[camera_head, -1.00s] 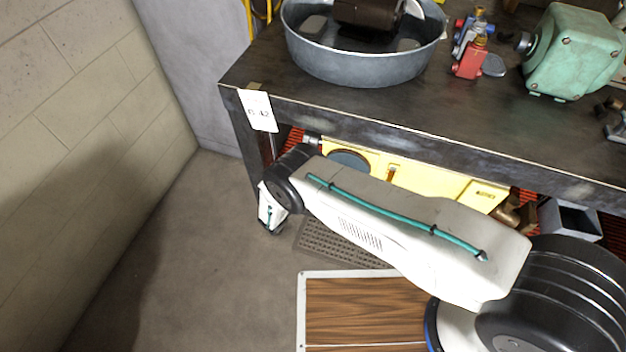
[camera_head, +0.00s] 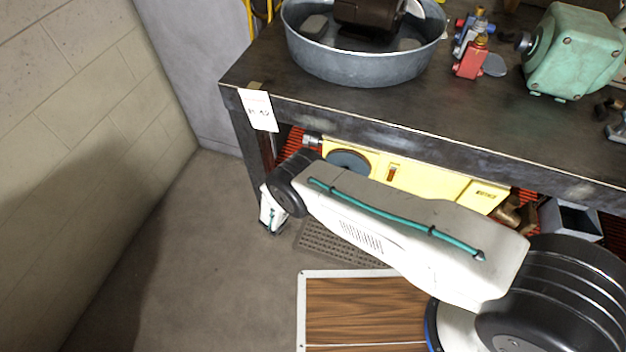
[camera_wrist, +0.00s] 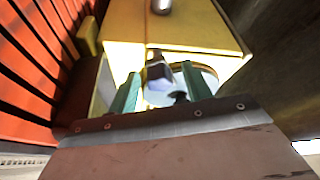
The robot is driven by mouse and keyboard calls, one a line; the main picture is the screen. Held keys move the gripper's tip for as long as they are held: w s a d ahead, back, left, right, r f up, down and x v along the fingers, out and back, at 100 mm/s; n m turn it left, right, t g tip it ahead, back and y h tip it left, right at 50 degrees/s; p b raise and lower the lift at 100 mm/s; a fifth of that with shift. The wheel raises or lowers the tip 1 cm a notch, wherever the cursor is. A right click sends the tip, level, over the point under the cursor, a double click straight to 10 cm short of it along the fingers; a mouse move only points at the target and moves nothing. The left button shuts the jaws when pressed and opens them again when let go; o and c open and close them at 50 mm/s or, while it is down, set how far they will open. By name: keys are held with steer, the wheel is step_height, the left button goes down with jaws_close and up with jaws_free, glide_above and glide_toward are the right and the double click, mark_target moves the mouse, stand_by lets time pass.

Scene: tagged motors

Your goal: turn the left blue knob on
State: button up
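No part in view is clearly the left blue knob. In the head view, a blue-grey disc (camera_head: 349,161) shows at the left part of a yellow unit (camera_head: 425,183) under the bench, partly behind my arm. In the wrist view, the yellow unit (camera_wrist: 205,25) fills the upper middle, with a pale round face (camera_wrist: 208,76) low on it. My gripper (camera_wrist: 161,84) has its two green fingers apart in front of the unit. A dark-and-grey piece (camera_wrist: 158,72) shows between them; I cannot tell whether they touch it. My gripper's fingers are hidden in the head view.
The dark bench (camera_head: 400,127) stands above my wrist, with its leg close by. A metal basin (camera_head: 360,68), a red-and-blue fitting (camera_head: 470,58) and a green motor (camera_head: 573,55) stand on top. Red slats (camera_wrist: 30,70) are close on the wrist view's left. Floor at left is clear.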

steer(key=shift+s, duration=0.1)
steer(key=r+v, duration=0.1)
steer(key=v, duration=0.6)
steer(key=shift+s+a+f, duration=0.15)
steer(key=shift+s+f, duration=0.05)
steer(key=shift+f, duration=0.3)
